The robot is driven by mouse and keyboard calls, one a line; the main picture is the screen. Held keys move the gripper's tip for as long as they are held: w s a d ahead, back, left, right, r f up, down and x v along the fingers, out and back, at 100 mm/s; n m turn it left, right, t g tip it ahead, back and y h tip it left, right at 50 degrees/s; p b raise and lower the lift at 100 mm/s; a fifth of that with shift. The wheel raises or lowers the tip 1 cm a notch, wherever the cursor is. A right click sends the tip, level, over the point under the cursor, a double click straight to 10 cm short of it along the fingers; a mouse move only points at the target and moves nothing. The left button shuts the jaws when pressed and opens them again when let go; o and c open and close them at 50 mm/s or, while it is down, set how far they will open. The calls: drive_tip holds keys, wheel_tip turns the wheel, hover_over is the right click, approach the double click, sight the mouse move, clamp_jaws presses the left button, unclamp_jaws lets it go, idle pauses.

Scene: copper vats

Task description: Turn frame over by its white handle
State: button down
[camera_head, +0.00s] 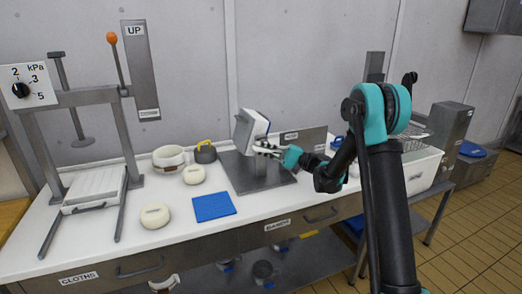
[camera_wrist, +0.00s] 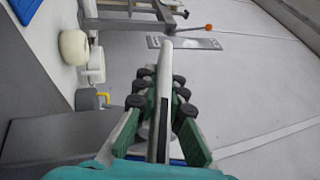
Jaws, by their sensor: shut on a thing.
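The frame (camera_head: 249,129) is a small pale panel with a dark blue edge. In the head view it stands tilted above a grey metal plate (camera_head: 244,180), on a short grey support. My gripper (camera_head: 266,149) is at its lower right side. In the wrist view a long white bar, seemingly the white handle (camera_wrist: 166,65), runs between the fingers of my gripper (camera_wrist: 160,95), which are closed on it. The fingers hide part of the handle in both views, and the joint between frame and support is hard to make out.
A press (camera_head: 95,185) is at far left. A white bin (camera_head: 420,170) is at right.

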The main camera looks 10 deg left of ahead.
drive_tip(key=shift+w+d+r+m+y, duration=0.1)
drive_tip(key=shift+r+m+y, duration=0.1)
drive_tip(key=shift+m+y, duration=0.85)
drive_tip(key=shift+r+t+y, duration=0.1)
drive_tip(key=shift+t+y, duration=0.3)
drive_tip(key=shift+y, duration=0.25)
drive_tip(key=c, duration=1.6)
unclamp_jaws()
